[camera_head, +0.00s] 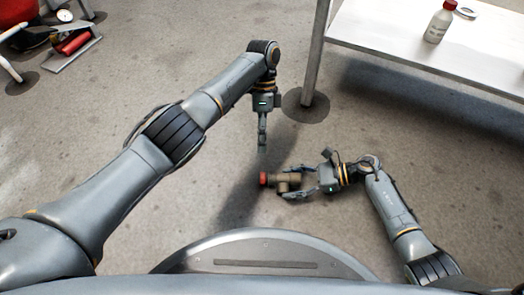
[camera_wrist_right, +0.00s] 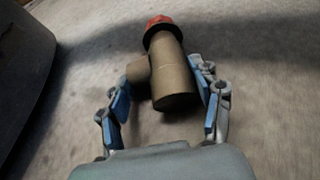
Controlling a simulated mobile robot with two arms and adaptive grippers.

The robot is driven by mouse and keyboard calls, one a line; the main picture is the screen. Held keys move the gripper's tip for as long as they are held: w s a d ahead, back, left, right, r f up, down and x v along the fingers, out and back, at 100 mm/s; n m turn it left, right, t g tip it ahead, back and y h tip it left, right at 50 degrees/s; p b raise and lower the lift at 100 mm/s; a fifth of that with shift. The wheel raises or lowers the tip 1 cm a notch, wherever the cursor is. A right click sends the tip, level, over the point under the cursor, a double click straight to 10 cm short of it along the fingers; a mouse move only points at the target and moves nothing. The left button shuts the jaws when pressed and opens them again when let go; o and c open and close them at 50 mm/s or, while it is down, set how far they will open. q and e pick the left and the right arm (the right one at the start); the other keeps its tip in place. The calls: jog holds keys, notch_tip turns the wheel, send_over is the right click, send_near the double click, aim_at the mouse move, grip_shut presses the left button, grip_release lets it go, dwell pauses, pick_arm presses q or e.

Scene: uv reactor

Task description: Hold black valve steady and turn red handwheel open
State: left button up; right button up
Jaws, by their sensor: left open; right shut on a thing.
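The valve (camera_head: 288,179) looks brown rather than black, with a short side branch. Its red handwheel (camera_head: 263,179) is at its left end in the head view. My right gripper (camera_head: 292,182) is shut on the valve and holds it sideways above the floor. The right wrist view shows the valve body (camera_wrist_right: 175,80) between the blue-padded fingers, with the red handwheel (camera_wrist_right: 159,24) at the far end. My left gripper (camera_head: 262,143) is open and empty, pointing down, above the handwheel in the picture and apart from it.
A white table (camera_head: 400,35) stands at the upper right, with a white bottle with a red cap (camera_head: 440,21) and a small ring-like item (camera_head: 466,12) on it. Its leg (camera_head: 316,60) is near my left wrist. Red equipment (camera_head: 72,44) lies at the upper left. Floor between is clear.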

dwell(0.4)
jog(key=o, duration=1.5)
jog(key=shift+c, duration=0.2)
